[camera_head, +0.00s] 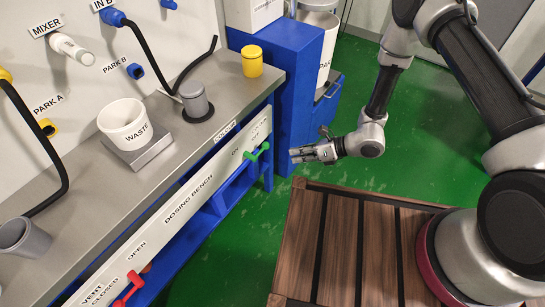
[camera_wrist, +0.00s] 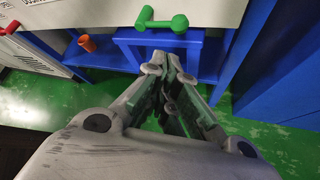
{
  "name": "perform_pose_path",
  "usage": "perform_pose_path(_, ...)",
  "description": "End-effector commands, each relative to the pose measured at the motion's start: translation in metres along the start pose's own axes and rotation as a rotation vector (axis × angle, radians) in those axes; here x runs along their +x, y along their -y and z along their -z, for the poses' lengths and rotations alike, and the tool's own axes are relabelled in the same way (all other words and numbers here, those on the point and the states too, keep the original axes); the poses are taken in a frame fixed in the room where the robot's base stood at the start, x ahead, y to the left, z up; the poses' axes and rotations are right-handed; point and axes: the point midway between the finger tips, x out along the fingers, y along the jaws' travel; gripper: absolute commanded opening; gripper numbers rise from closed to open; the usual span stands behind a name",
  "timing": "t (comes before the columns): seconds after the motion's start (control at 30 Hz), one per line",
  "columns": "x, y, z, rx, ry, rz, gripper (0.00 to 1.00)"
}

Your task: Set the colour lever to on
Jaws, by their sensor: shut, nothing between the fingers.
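In the wrist view the lever (camera_wrist: 161,20) lies roughly level, with a rounded end on each side.
A red lever (camera_head: 129,288) is farther left on the same panel, by "OPEN" and "CLOSED". A blue cabinet (camera_head: 290,70) stands at the bench's right end. The bench top holds a white waste cup (camera_head: 122,120) and a yellow container (camera_head: 252,61).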

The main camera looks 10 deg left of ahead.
Motion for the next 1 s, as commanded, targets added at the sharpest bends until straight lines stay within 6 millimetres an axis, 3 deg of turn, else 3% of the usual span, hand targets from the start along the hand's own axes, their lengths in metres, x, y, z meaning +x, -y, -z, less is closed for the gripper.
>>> perform_pose_path(0.1, 0.017, 0.005, 0.026, 0.079, -0.003, 0.028, 0.0)
perform_pose_path(0.2, 0.025, 0.007, 0.034, 0.103, -0.003, 0.038, 0.0)
perform_pose_path(0.37, 0.044, 0.007, 0.034, 0.104, -0.004, 0.038, 0.0)
perform_pose_path(0.73, 0.121, 0.01, 0.035, 0.101, -0.004, 0.037, 0.0)
perform_pose_path(1.0, 0.11, 0.014, 0.001, 0.103, -0.002, 0.04, 0.0)
